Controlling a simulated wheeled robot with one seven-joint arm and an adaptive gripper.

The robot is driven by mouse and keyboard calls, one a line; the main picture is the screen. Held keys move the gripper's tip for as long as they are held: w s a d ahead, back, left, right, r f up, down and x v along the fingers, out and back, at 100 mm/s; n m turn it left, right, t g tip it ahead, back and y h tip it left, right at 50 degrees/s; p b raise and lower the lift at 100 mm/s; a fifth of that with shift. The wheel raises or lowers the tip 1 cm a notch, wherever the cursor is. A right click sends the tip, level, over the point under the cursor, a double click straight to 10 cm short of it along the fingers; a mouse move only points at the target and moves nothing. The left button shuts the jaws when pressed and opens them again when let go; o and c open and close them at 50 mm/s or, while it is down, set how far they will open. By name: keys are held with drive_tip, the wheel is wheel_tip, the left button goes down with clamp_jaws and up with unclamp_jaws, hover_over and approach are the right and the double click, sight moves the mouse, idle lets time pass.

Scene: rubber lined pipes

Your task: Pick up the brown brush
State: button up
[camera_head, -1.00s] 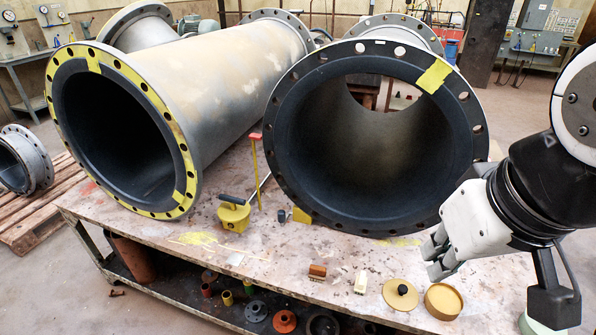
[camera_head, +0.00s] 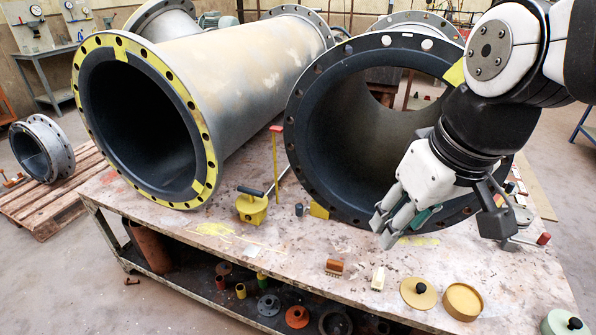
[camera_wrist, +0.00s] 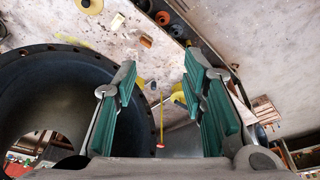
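The brown brush (camera_head: 334,267) is a small block with a paler lower part, lying near the front edge of the table (camera_head: 290,245). It also shows, small, in the wrist view (camera_wrist: 146,41), beyond the fingertips. My gripper (camera_head: 383,230) is in front of the right pipe's mouth, above and to the right of the brush in the head view, and apart from it. In the wrist view my gripper (camera_wrist: 163,85) has its green-padded fingers spread wide with nothing between them.
A cream brush (camera_head: 378,278) lies just right of the brown one. A tan lid (camera_head: 418,292) and round tin (camera_head: 462,301) are farther right. The large right pipe (camera_head: 300,150) stands close behind my gripper. A yellow tool (camera_head: 252,208) stands to the left.

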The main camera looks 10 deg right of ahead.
drive_tip(key=w+f+n+g+b, duration=0.1)
drive_tip(key=w+f+n+b, duration=0.15)
drive_tip(key=w+f, duration=0.5)
drive_tip(key=n+g+b, duration=0.2)
drive_tip(key=n+b, duration=0.3)
drive_tip(key=n, duration=0.3)
hover_over(335, 262)
wheel_tip(335, 262, down, 24)
drive_tip(key=shift+m+h, duration=0.25)
drive_tip(key=shift+h, duration=0.05)
drive_tip(key=f, duration=0.4)
drive_tip(key=f+b, duration=0.1)
drive_tip(key=f, duration=0.2)
drive_tip(key=shift+a, duration=0.3)
drive_tip(key=shift+d+f+b, duration=0.2)
drive_tip(key=shift+f+b, duration=0.05)
drive_tip(key=shift+f, duration=1.15)
drive_tip(key=shift+d+f+b, duration=0.15)
drive_tip(key=shift+f+b, duration=0.05)
drive_tip(key=shift+f, duration=1.15)
clamp_jaws()
